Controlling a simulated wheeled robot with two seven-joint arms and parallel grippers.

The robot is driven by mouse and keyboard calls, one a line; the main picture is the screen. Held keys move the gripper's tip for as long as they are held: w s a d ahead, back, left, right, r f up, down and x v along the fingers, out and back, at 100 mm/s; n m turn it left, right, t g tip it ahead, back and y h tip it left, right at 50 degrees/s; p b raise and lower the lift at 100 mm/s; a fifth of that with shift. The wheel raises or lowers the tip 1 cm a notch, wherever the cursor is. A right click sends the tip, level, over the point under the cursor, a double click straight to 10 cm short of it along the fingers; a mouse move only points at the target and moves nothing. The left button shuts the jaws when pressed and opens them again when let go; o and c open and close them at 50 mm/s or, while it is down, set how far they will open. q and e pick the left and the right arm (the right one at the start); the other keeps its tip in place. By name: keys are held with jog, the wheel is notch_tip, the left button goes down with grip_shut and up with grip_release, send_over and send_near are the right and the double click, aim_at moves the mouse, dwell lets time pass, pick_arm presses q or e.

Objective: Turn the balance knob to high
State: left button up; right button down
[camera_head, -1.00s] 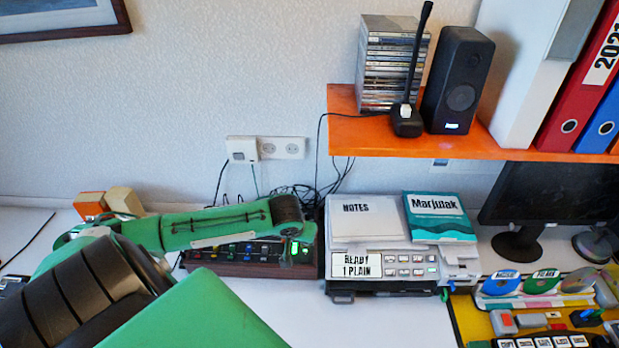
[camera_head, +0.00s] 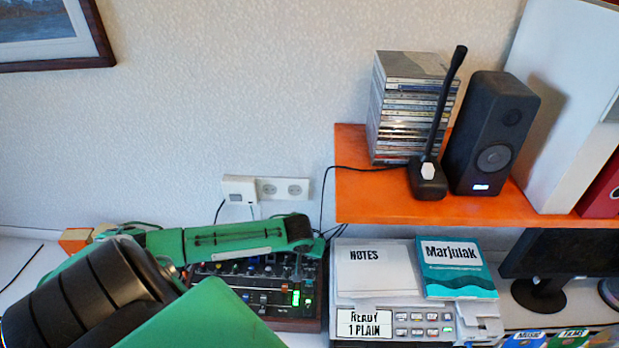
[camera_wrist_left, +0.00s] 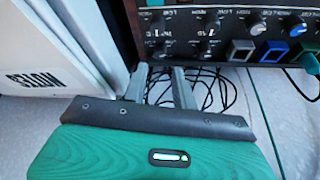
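The mixer (camera_head: 262,290) is a dark panel with knobs, faders and lit green lights, left of the printer in the head view. In the left wrist view its panel (camera_wrist_left: 225,20) fills the top right, upside down, with black, white and blue knobs. I cannot read which is the balance knob; a black knob (camera_wrist_left: 212,26) is near the panel's corner. My left gripper (camera_wrist_left: 158,82) is open and empty, its fingers apart over the cables behind the mixer, not touching any knob. My right gripper is not seen.
The printer (camera_head: 411,322) with notes (camera_head: 378,275) and a teal booklet (camera_head: 455,268) stands close to the mixer's right. Black cables (camera_wrist_left: 215,90) lie behind the mixer. An orange shelf (camera_head: 357,200) with CD cases (camera_head: 403,110) and a speaker (camera_head: 490,130) hangs above the printer.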

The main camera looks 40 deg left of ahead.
aim_at(310, 259)
pick_arm(q)
jog(key=shift+p+x, duration=0.4)
jog(key=shift+x, duration=2.75)
jog(key=shift+d, duration=0.1)
grip_shut()
